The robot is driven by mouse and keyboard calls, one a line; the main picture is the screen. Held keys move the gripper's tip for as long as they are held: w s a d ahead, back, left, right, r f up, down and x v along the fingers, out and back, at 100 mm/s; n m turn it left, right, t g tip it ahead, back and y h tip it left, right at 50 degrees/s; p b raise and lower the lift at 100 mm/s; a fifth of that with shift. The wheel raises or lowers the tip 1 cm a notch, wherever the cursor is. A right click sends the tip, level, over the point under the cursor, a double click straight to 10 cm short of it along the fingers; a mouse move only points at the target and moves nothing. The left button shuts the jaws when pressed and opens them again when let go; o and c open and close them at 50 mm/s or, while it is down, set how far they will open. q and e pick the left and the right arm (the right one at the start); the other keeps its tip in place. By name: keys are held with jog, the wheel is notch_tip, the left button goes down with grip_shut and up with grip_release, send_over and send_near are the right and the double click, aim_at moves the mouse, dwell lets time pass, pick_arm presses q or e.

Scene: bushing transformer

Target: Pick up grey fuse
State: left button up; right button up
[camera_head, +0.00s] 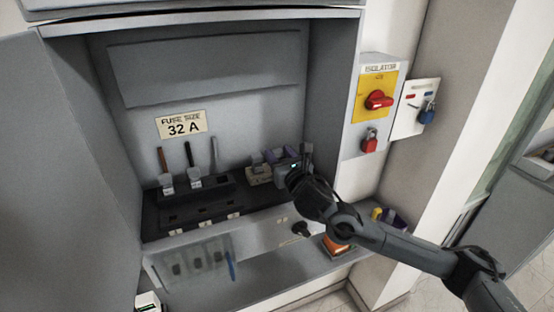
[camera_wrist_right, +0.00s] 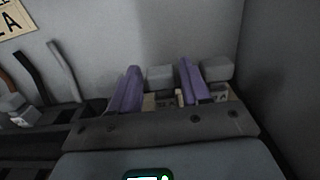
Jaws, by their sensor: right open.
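My right gripper (camera_head: 281,154) reaches in from the right to the back of the cabinet's shelf. Its two purple fingers (camera_wrist_right: 160,88) are apart. In the right wrist view, a grey-topped fuse block (camera_wrist_right: 160,77) with a pale base shows between and beyond the fingers. Another grey block (camera_wrist_right: 217,70) stands just right of the right finger. In the head view, a pale-based fuse (camera_head: 258,174) shows left of the gripper. Contact between fingers and fuse cannot be made out. The gripper body hides the blocks' lower fronts. My left gripper is not in view.
The cabinet's right wall (camera_head: 335,80) is close to my arm. The red isolator switch (camera_head: 378,100) and padlocks are outside it. An orange item (camera_head: 336,244) lies below my arm.

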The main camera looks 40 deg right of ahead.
jog(key=shift+x, duration=0.95)
jog(key=c, duration=0.8)
jog(key=shift+o, duration=0.2)
notch_tip(320, 180, up, 15)
jog(key=p, duration=0.4)
jog(key=shift+f, duration=0.15)
